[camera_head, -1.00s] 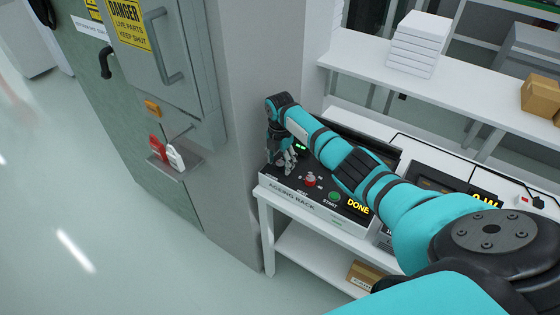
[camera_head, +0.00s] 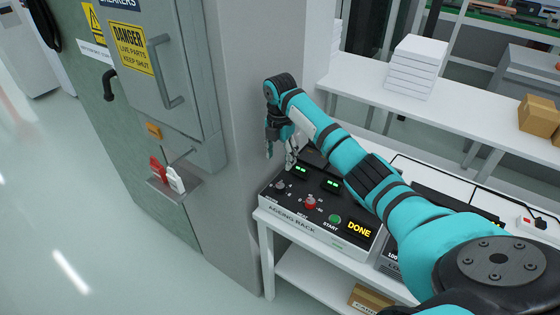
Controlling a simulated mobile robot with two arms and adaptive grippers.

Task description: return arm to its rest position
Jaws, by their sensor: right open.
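My right arm reaches in from the lower right, and my right gripper (camera_head: 280,160) hangs at its far end. The gripper is open and empty, with its fingers pointing down. It is above the back left part of the ageing rack panel (camera_head: 285,218), and it appears apart from the panel. The panel has a red knob (camera_head: 310,203), a dark knob (camera_head: 280,185), a green START button (camera_head: 335,218) and a yellow DONE display (camera_head: 359,229). Part of the panel's back is hidden by my arm. My left gripper is not in view.
A grey pillar (camera_head: 235,210) stands close left of the gripper. Beyond it is a breaker cabinet (camera_head: 180,80) with red and white tags (camera_head: 157,168). A white shelf (camera_head: 470,112) behind holds stacked white boxes (camera_head: 415,65) and a cardboard box (camera_head: 538,115). Open floor lies left.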

